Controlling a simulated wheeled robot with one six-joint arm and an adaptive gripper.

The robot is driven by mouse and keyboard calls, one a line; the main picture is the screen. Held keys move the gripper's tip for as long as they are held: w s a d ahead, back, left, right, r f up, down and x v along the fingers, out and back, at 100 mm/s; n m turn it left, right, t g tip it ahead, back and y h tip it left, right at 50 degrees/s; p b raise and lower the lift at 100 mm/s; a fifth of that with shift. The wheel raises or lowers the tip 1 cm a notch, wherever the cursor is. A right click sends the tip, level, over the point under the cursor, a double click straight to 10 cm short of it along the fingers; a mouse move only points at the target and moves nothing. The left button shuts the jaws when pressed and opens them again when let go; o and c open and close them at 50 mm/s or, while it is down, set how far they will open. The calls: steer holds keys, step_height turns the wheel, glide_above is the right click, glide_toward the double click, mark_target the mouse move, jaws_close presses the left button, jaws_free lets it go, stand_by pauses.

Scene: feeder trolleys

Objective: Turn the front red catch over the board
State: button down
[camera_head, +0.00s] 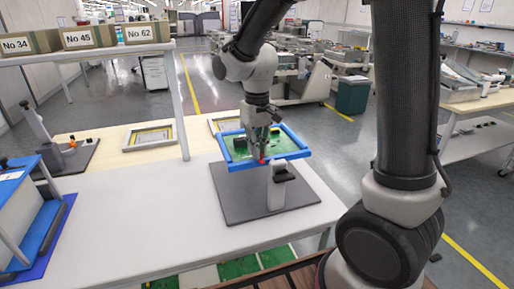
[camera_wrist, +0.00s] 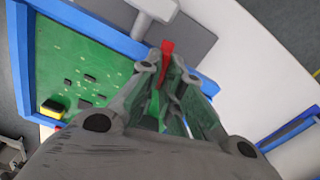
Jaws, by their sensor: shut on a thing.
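The green board (camera_wrist: 75,60) sits in a blue frame (camera_wrist: 125,40), held up on a grey stand above a dark grey base plate. The frame and board also show in the head view, with the board (camera_head: 288,141) behind my gripper. The front red catch (camera_wrist: 167,47) is at the frame's near edge, a short red bar; in the head view only a small red spot (camera_head: 263,161) shows. My gripper (camera_wrist: 165,68) is shut on the red catch, its fingertips around it. The fingers hide part of the catch, so I cannot tell fully how it lies over the board.
The dark base plate (camera_head: 235,205) lies on a white table (camera_head: 130,225). Blue fixtures (camera_head: 25,205) stand at the left, and a post carrying a shelf of boxes (camera_head: 85,37) rises behind. The table left of the plate is clear.

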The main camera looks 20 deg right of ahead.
steer(key=shift+m, duration=1.2)
steer(key=c, duration=1.6)
jaws_free()
step_height(320, 180, up, 12)
